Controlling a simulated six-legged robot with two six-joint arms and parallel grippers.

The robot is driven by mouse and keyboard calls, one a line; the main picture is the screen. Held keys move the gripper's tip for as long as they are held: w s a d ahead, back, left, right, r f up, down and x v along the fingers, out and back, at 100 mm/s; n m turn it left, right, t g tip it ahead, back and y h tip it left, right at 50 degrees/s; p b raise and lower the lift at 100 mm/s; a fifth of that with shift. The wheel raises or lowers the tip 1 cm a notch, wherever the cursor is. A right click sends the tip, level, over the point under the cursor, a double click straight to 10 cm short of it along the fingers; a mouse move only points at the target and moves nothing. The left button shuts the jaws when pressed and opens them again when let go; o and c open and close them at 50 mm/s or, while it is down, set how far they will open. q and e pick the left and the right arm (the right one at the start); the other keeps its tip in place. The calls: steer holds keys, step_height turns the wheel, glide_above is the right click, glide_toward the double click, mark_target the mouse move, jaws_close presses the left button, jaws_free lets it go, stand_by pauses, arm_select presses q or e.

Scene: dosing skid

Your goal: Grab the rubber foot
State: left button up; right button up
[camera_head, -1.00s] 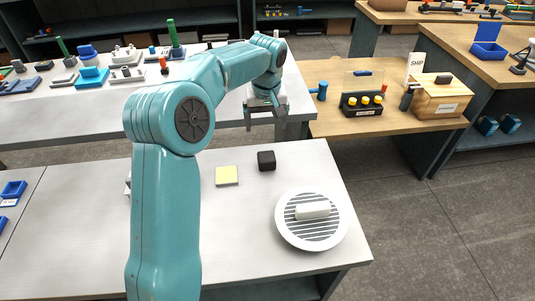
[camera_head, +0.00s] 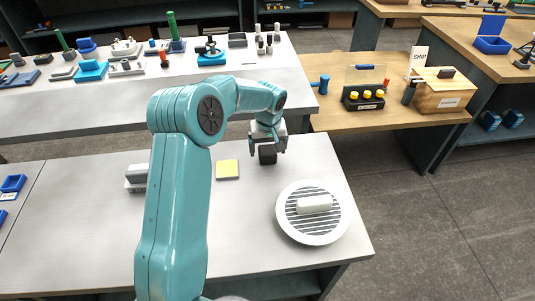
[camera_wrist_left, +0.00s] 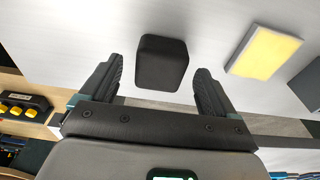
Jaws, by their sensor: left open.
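The rubber foot is a small black block (camera_head: 267,154) on the light grey table, near its back edge. In the left wrist view the black block (camera_wrist_left: 161,63) shows ahead, between the lines of the two fingers, apart from both. My left gripper (camera_head: 268,148) is open and points down, right over and behind the block in the head view. Its dark fingers also show in the left wrist view (camera_wrist_left: 158,88), spread wider than the block. My right gripper is not in view.
A yellow pad (camera_head: 228,169) lies left of the block. A round white slotted dish (camera_head: 290,225) with a white bar (camera_head: 314,204) on it stands at the front right. A grey part (camera_head: 137,178) sits further left. Bare table surrounds the block.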

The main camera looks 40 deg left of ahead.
arm_select(q)
step_height(320, 180, down, 2)
steer(key=shift+w+a+f, duration=0.1)
steer(key=shift+w+a, duration=0.05)
steer(key=c, duration=1.1)
steer(key=shift+c, duration=0.2)
steer(key=shift+r, duration=0.2)
